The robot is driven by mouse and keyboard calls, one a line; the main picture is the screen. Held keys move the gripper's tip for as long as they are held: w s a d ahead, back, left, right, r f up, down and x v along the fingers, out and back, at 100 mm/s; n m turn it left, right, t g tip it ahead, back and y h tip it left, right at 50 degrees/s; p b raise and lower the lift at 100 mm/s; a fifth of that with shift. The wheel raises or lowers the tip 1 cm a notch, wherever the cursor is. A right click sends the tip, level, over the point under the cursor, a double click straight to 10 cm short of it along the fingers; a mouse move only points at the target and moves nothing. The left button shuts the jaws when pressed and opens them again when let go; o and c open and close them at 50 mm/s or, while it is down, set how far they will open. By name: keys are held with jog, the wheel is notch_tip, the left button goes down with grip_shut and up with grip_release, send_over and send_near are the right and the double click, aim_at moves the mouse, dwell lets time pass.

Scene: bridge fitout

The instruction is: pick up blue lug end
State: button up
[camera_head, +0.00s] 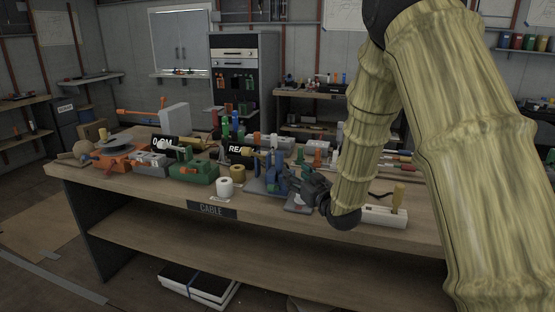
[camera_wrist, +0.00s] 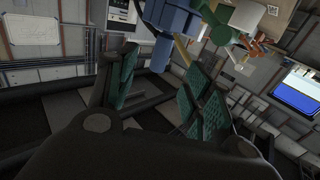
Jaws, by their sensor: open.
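A blue part (camera_wrist: 172,18) shows large at the top of the wrist view, just beyond and between my fingertips. It looks like the blue lug end, with a narrower stub pointing down in the picture. In the head view several blue pieces (camera_head: 271,178) stand on the workbench (camera_head: 120,178) right beside my gripper (camera_head: 292,184). In the wrist view my gripper (camera_wrist: 165,85) is open, with green ridged pads apart and nothing between them. In the head view my gripper partly hides the blue pieces, so I cannot tell which one is the lug end.
A green block (camera_head: 194,172), a white roll (camera_head: 224,187) and a yellow roll (camera_head: 238,173) stand left of my gripper. A white block with a yellow handle (camera_head: 385,215) lies to the right.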

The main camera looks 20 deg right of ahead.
aim_at(281, 162)
jog(key=w, duration=0.3)
jog(key=w+a, duration=0.1)
jog(key=w, duration=0.2)
jog(key=shift+w+a+r, duration=0.15)
jog(key=shift+w, duration=0.1)
jog(key=shift+w+a+r+p, duration=0.1)
jog(key=shift+w+a+p, duration=0.2)
jog(key=shift+w, duration=0.85)
jog(key=shift+w+a+p, duration=0.15)
jog(key=shift+w+a, duration=0.2)
jog(key=shift+w, duration=0.75)
grip_shut()
